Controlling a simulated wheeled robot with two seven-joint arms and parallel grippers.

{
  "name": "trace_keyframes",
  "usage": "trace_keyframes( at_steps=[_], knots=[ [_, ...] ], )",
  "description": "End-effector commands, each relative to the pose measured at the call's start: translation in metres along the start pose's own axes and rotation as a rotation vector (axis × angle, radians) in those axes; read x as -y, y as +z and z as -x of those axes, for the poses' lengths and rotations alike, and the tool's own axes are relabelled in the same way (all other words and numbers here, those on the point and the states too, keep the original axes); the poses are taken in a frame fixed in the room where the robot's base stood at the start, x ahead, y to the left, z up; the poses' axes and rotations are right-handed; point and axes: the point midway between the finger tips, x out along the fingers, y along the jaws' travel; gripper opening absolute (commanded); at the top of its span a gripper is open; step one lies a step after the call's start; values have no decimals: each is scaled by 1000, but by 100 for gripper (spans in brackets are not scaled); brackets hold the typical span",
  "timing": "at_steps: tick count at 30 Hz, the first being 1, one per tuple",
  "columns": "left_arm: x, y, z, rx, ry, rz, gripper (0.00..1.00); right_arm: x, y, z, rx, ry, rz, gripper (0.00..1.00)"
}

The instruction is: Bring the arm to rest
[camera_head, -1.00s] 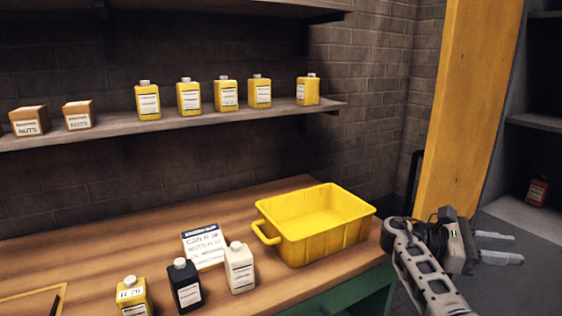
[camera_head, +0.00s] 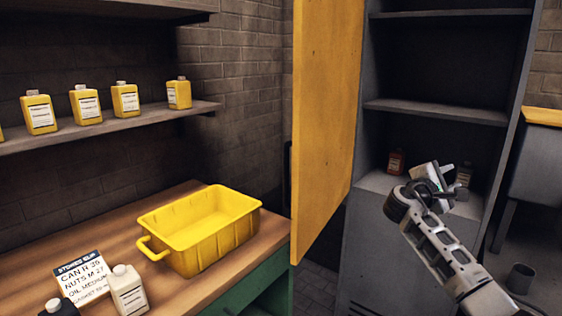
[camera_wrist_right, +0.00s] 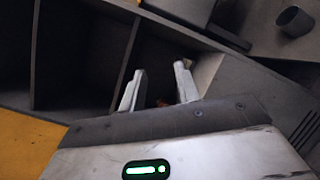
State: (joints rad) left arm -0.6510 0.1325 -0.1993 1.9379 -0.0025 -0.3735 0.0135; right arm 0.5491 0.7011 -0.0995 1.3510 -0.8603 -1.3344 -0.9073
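My right gripper (camera_head: 440,170) is in front of the open grey locker (camera_head: 435,111), near its lower shelf. In the right wrist view the two fingers of this gripper (camera_wrist_right: 158,88) stand apart with a gap between them. A small reddish thing shows low in that gap, beyond the fingers; I cannot tell how far. In the head view a dark red bottle (camera_head: 396,162) stands on the locker shelf, left of the gripper. A dull pale bottle (camera_head: 465,174) stands just right of it, partly hidden. My left gripper is not in view.
The yellow locker door (camera_head: 328,120) stands open at left. A yellow crate (camera_head: 205,245), a note card (camera_head: 82,279) and a white bottle (camera_head: 129,290) are on the wooden bench. Yellow bottles (camera_head: 125,98) line the wall shelf. A grey cup (camera_head: 520,278) sits at lower right.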

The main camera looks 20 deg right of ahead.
Motion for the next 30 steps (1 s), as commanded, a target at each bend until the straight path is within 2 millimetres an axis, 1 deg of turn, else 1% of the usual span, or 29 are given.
trace_keyframes(
  at_steps=[1, 2, 3, 5, 6, 9, 12, 14, 15, 18, 20, 23, 24, 26, 27, 29, 30],
  knots=[
    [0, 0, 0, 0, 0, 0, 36, -5, -25, 2, -133, 20, -119, 32],
    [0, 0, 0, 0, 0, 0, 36, -10, -41, 5, -221, 28, -206, 32],
    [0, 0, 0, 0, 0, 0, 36, -16, -62, 11, -341, 30, -328, 32],
    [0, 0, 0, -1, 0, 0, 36, -27, -89, 24, -514, 15, -517, 32],
    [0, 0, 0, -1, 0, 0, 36, -35, -103, 34, -621, -2, -641, 32],
    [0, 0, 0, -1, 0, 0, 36, -57, -128, 62, -860, -71, -937, 32],
    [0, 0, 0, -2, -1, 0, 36, -80, -140, 89, -1069, -163, -1219, 32],
    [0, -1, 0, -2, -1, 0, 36, -94, -141, 104, -1186, -229, -1385, 32],
    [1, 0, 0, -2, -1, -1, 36, -83, -151, 117, -1216, -269, -1400, 32],
    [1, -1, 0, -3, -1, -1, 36, -49, -171, 146, -1240, -327, -1349, 32],
    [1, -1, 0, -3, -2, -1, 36, -28, -182, 164, -1258, -366, -1327, 32],
    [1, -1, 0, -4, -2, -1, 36, 12, -198, 198, -1286, -443, -1287, 32],
    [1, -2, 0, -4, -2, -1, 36, 30, -203, 214, -1298, -479, -1270, 32],
    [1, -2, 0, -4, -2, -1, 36, 61, -210, 240, -1314, -539, -1245, 32],
    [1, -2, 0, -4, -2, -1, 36, 83, -212, 259, -1325, -584, -1228, 32],
    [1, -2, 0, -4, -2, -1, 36, 117, -214, 289, -1338, -657, -1203, 32],
    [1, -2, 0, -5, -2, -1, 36, 140, -213, 309, -1345, -707, -1188, 32]
  ],
)
